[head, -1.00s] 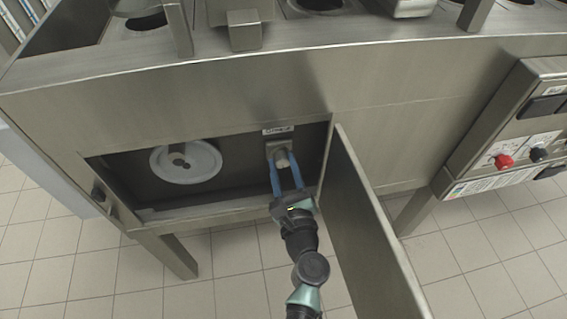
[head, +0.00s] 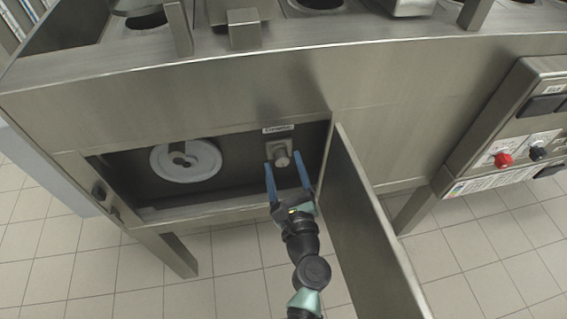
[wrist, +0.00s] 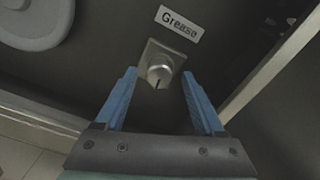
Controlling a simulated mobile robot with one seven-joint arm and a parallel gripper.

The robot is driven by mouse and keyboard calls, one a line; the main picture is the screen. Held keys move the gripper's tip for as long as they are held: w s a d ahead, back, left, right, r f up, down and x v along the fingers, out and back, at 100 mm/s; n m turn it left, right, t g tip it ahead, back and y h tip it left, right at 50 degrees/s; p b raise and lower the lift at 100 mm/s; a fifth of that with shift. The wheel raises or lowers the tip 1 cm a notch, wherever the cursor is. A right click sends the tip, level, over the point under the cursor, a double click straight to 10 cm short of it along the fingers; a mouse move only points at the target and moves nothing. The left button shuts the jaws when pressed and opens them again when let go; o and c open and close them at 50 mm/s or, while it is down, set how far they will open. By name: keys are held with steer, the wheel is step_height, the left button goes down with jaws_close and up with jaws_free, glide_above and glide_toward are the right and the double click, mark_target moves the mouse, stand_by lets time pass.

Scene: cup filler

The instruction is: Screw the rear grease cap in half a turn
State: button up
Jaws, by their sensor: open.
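The grease cap (head: 282,159) is a small round metal knob on a square metal block inside the open compartment. A "Grease" label (head: 277,129) is on the wall just above it. In the wrist view the cap (wrist: 160,76) shows a dark notch near its lower edge. My gripper (head: 284,163) has blue fingers and is open, with one finger on each side of the cap. In the wrist view both fingers of my gripper (wrist: 159,72) stand apart from the cap, with visible gaps. I cannot tell how deep the tips reach alongside it.
An open door (head: 365,225) stands close to the right of my arm. A white round disc (head: 185,160) is on the compartment's left side. The compartment's lower ledge (head: 215,207) runs below my fingers. A control panel with a red knob (head: 503,160) is at far right.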

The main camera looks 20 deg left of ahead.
steer(key=p+v, duration=0.1)
steer(key=v, duration=1.1)
steer(key=shift+p, duration=0.3)
